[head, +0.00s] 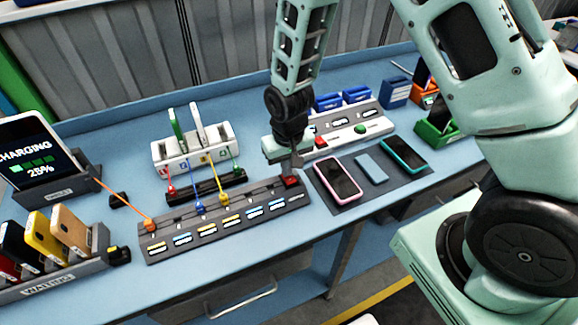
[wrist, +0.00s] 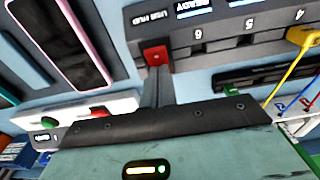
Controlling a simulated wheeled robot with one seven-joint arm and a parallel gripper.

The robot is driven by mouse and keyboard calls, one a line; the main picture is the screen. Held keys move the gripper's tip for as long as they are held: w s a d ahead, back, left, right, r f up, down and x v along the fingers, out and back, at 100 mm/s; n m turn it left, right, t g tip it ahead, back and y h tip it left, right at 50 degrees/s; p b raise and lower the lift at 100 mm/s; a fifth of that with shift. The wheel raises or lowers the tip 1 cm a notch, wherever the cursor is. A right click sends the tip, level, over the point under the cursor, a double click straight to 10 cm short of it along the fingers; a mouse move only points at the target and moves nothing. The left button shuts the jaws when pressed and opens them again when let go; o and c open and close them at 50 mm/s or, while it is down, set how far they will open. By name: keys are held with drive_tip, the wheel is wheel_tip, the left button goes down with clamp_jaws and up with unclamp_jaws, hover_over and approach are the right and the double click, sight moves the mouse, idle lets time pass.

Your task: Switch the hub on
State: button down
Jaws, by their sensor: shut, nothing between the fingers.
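The hub (head: 180,252) is a long dark grey bar with a row of small lit labels along its front. It also shows in the wrist view (wrist: 215,38), where port labels 4, 5, 6 and the word READY are visible. A red switch (head: 291,181) sits at its right end; in the wrist view the red switch (wrist: 156,55) shows close up. My gripper (head: 289,168) points down at the red switch, its fingers shut and empty. In the wrist view the fingertips (wrist: 157,78) are right at the switch's edge; whether they touch it I cannot tell.
Orange, blue and yellow plugs sit on the hub. A black strip (head: 207,188) and white charging rack (head: 165,156) stand behind it. A white unit with red and green buttons (head: 345,134) lies behind my gripper.

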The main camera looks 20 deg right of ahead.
sight(289, 179)
drive_tip(key=shift+s+f, duration=0.35)
drive_tip(key=shift+f, duration=0.15)
drive_tip(key=shift+s+f, duration=0.1)
drive_tip(key=shift+s, duration=0.65)
drive_tip(key=r+p, duration=0.2)
drive_tip(key=w+r+p, duration=0.1)
drive_tip(key=r, duration=0.2)
drive_tip(key=shift+w+a+r+p, duration=0.15)
drive_tip(key=shift+r+p, duration=0.1)
drive_tip(key=shift+p, duration=0.15)
wheel_tip(289, 179, up, 10)
drive_tip(key=b, duration=0.3)
drive_tip(key=shift+s+f, duration=0.2)
drive_tip(key=shift+s, duration=0.1)
